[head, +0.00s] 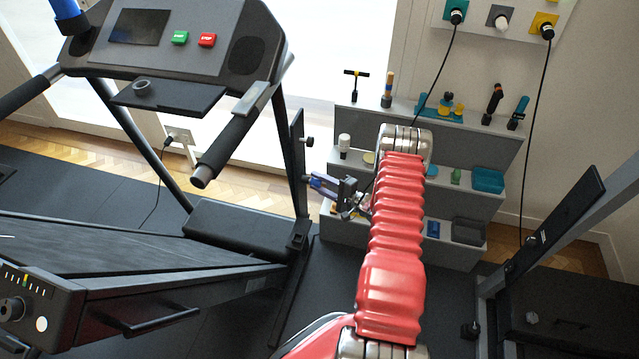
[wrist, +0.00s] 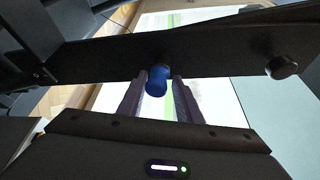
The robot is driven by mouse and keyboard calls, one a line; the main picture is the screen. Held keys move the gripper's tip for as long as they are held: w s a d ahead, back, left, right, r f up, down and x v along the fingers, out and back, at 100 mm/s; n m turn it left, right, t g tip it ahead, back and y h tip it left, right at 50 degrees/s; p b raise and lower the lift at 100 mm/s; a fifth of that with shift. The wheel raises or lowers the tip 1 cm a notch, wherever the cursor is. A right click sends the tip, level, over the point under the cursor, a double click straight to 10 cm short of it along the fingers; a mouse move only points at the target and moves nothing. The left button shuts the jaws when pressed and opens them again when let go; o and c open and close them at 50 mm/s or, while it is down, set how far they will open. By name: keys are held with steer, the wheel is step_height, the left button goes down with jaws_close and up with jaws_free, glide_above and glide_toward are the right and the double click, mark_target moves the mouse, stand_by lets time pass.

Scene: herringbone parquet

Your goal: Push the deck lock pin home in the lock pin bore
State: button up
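The lock pin shows as a blue rounded knob (wrist: 157,80) in the wrist view, set against a dark bar (wrist: 215,58) of the treadmill frame. My gripper (wrist: 160,78) has its two long grey fingers apart, with their tips on either side of the knob. A narrow gap shows at the right finger; contact at the left finger is unclear. In the head view my gripper (head: 314,183) is at the treadmill's upright (head: 299,165), below a dark round knob (head: 309,141). The bore and the pin's shaft are hidden, so its depth cannot be told.
The dark knob also sticks out of the bar in the wrist view (wrist: 282,67). The treadmill console (head: 180,40) and handrail (head: 235,135) stand left of my arm. A stepped grey shelf (head: 470,140) with small items stands behind it. Another machine frame (head: 560,225) is at the right.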

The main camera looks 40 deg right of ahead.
steer(key=shift+o, duration=1.3)
steer(key=v, duration=1.3)
steer(key=shift+s, duration=0.4)
steer(key=shift+d, duration=0.1)
